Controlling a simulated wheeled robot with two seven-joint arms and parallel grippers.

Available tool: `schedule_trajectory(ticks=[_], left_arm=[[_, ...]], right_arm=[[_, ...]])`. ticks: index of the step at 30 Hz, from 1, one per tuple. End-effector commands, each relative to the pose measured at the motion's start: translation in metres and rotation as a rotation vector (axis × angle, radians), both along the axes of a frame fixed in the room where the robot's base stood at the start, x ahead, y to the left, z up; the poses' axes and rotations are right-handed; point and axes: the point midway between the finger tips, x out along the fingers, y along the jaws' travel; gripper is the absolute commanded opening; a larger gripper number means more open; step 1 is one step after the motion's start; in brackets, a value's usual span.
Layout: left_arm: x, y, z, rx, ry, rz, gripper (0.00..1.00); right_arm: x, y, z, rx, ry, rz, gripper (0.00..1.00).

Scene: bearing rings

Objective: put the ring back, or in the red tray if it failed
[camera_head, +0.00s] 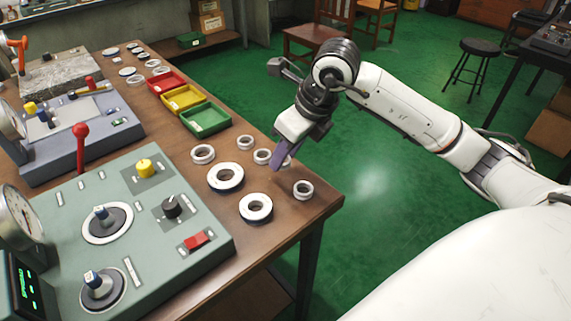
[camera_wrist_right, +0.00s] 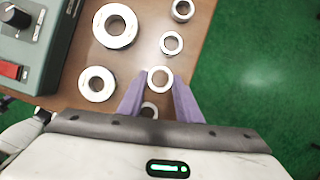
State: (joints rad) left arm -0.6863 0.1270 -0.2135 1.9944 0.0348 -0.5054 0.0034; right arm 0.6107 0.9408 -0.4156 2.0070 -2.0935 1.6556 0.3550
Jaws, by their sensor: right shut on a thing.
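My right gripper (camera_head: 277,167) is over the right part of the table, its purple fingers pointing down. In the right wrist view its fingertips (camera_wrist_right: 158,80) close on a small pale metal ring (camera_wrist_right: 159,69) from both sides. Whether that ring touches the table is unclear. In the head view a finger partly hides it. Other small rings stand close by: one to the left (camera_head: 262,151), one further left (camera_head: 203,148) and one nearer the table corner (camera_head: 303,183). The red tray (camera_head: 165,83) is at the table's far edge and looks empty. My left gripper is not in view.
A yellow tray (camera_head: 182,98) and a green tray (camera_head: 206,118) adjoin the red one. Two large rings (camera_head: 212,178) (camera_head: 243,207) lie near the grey-green console (camera_head: 150,225), which has knobs and a red switch. More discs and rings lie at the far end. The table edge is close right.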

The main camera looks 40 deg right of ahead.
Motion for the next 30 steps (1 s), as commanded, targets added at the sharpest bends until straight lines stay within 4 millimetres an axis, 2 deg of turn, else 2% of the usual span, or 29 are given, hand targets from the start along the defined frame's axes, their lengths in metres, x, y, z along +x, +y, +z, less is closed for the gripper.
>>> schedule_trajectory(ticks=[6, 17, 18, 20, 30], left_arm=[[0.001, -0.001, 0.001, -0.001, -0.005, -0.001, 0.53], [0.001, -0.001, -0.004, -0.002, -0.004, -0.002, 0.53], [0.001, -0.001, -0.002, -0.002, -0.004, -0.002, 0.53], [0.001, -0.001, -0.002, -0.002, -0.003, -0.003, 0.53], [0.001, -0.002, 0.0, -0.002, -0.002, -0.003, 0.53]], right_arm=[[-0.001, 0.0, -0.03, 0.0, 0.002, 0.001, 0.09], [0.0, 0.0, -0.036, -0.001, 0.001, 0.002, 0.09], [0.0, 0.0, -0.034, -0.001, 0.001, 0.002, 0.38], [0.0, 0.0, -0.034, -0.001, 0.001, 0.002, 0.48], [0.0, 0.0, -0.031, 0.0, 0.001, 0.002, 0.5]])
